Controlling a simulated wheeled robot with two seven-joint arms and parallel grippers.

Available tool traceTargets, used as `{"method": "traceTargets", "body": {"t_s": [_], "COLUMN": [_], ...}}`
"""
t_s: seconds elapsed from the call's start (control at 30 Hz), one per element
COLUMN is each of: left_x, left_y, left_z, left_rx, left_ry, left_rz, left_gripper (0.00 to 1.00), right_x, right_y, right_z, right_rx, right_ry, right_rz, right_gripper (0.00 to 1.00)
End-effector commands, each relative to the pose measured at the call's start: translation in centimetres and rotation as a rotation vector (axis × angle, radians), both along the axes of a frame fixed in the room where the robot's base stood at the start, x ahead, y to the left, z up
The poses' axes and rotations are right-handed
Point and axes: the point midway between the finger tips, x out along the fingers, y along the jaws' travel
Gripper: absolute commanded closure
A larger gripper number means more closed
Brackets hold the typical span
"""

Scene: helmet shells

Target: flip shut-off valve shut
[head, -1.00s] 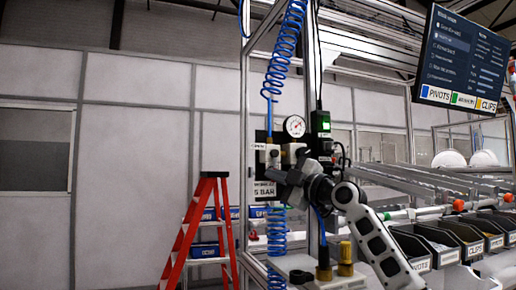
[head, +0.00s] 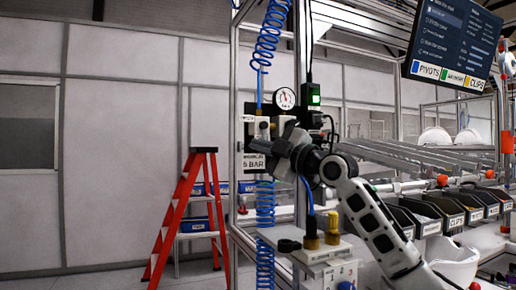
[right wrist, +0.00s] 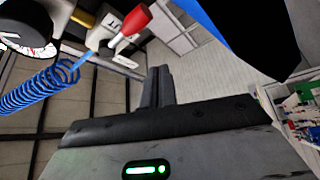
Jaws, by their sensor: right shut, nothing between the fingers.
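The shut-off valve shows in the right wrist view as a pale body with a red-and-white handle (right wrist: 128,24) at the top, left of my fingertips. In the head view the pale valve body (head: 262,126) sits on the panel below the round pressure gauge (head: 284,98). The red handle cannot be made out there. My right gripper (head: 256,147) is at the panel just below the valve body. In the right wrist view its fingers (right wrist: 159,78) are shut together with nothing between them, apart from the handle. My left gripper is not in view.
A blue coiled hose (head: 265,205) hangs beside the panel and shows close in the right wrist view (right wrist: 38,92). A box with a green light (head: 314,95) is right of the gauge. A red ladder (head: 180,220) stands left. Dark bins (head: 425,212) line the right.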

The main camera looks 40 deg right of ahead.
Motion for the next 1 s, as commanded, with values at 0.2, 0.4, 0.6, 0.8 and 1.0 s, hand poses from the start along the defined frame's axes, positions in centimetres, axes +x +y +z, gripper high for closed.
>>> {"method": "traceTargets", "body": {"t_s": [0.2, 0.4, 0.6, 0.8, 1.0], "left_x": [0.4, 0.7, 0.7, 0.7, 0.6], "left_y": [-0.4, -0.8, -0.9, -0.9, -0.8], "left_z": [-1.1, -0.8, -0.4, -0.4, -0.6], "left_rx": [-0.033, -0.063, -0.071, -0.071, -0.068], "left_ry": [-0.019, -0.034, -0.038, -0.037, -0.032], "left_rz": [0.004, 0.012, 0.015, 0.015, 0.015], "left_gripper": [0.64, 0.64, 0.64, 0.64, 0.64], "right_x": [-4.4, -6.4, -6.7, -6.7, -6.7], "right_y": [-1.0, -1.4, -1.5, -1.5, -1.5], "right_z": [-0.7, -0.5, -0.2, -0.2, -0.2], "right_rx": [-0.005, 0.0, 0.001, 0.001, 0.001], "right_ry": [0.003, 0.005, 0.004, 0.003, 0.003], "right_rz": [0.0, 0.002, 0.003, 0.003, 0.003], "right_gripper": [1.0, 1.0, 1.0, 1.0, 1.0]}}
